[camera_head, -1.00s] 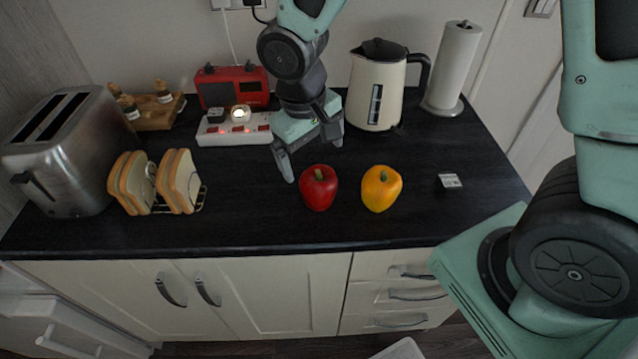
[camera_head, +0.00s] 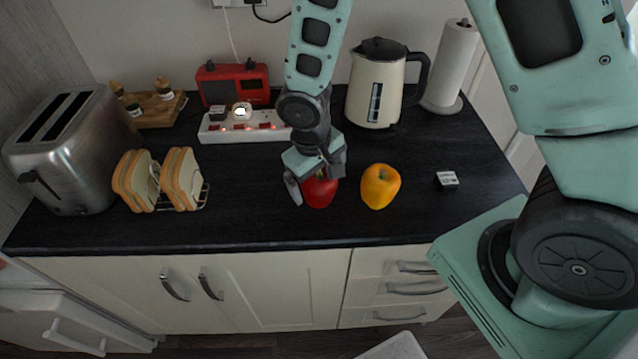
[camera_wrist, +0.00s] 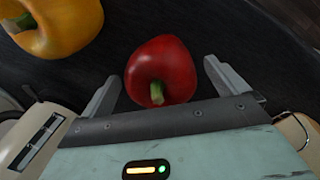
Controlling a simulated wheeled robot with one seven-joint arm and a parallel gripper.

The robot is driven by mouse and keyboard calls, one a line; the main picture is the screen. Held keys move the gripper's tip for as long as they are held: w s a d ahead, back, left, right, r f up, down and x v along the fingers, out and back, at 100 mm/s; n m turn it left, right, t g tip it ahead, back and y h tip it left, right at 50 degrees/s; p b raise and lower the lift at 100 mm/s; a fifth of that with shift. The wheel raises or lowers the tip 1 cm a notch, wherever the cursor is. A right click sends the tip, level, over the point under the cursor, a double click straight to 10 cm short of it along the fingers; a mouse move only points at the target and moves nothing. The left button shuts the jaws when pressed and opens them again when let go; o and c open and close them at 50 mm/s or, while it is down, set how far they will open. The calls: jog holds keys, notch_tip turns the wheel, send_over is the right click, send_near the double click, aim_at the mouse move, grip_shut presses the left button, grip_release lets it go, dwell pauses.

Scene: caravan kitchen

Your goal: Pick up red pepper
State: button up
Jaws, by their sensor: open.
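The red pepper (camera_head: 320,190) stands on the black worktop with its green stem up. In the head view my gripper (camera_head: 314,186) is right over it and hides its upper part. In the wrist view the red pepper (camera_wrist: 161,72) lies between the two open fingers of my gripper (camera_wrist: 163,88), one on each side. The left finger is close to it, and there is a gap to the right finger. I cannot tell whether either finger touches it.
A yellow pepper (camera_head: 380,187) stands just right of the red one. A small white-and-black box (camera_head: 447,180) lies further right. A kettle (camera_head: 376,90), power strip (camera_head: 240,127) and red radio (camera_head: 232,85) stand behind. A bread rack (camera_head: 205,195) and toaster (camera_head: 70,150) are left.

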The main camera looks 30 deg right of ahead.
jog(key=c, duration=1.1)
jog(key=shift+r, duration=0.15)
